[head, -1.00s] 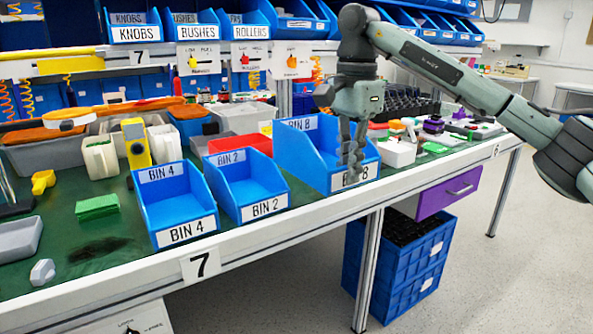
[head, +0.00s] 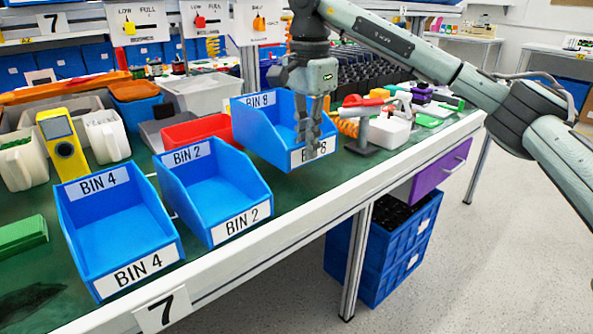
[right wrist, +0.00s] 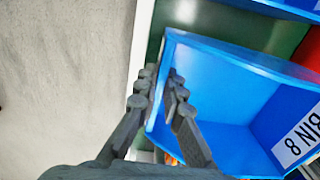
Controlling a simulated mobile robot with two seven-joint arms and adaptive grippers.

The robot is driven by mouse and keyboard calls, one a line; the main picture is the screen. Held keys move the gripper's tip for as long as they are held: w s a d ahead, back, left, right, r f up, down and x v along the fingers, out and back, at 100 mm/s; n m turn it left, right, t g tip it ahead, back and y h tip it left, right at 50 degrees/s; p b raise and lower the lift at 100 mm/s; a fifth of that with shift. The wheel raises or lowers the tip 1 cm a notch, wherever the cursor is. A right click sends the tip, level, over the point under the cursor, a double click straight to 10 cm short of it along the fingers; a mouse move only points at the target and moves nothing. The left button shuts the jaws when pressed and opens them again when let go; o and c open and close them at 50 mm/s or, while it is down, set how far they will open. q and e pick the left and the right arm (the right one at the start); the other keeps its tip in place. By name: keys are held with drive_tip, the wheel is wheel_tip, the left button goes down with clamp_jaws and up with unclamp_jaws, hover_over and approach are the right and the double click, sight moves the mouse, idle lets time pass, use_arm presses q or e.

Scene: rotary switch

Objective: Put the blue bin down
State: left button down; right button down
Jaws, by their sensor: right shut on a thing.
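A blue bin labelled BIN 8 (head: 265,125) is at the right of the row on the green bench, with its open front toward the bench's front edge. My right gripper (head: 313,145) points down at its front wall and is shut on that wall, over the label. In the right wrist view, the fingers (right wrist: 160,95) straddle the bin's wall, and the bin's empty blue inside (right wrist: 215,100) shows. I cannot tell whether its base touches the bench. My left gripper is not in view.
Blue bins BIN 4 (head: 115,225) and BIN 2 (head: 212,190) stand to the left on the bench (head: 345,170). A red tray (head: 200,130) lies behind. A white box with an orange coil (head: 385,132) stands close to the right. The white front edge (head: 300,210) is near.

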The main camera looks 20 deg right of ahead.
drive_tip(key=shift+f, duration=0.8)
wheel_tip(320, 180, down, 2)
drive_tip(key=shift+f, duration=0.1)
wheel_tip(320, 180, down, 3)
drive_tip(key=shift+r, duration=0.2)
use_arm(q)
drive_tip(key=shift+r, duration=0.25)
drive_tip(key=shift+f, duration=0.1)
use_arm(e)
drive_tip(key=shift+f, duration=0.15)
drive_tip(key=c, duration=1.6)
unclamp_jaws()
drive_tip(key=shift+c, duration=0.2)
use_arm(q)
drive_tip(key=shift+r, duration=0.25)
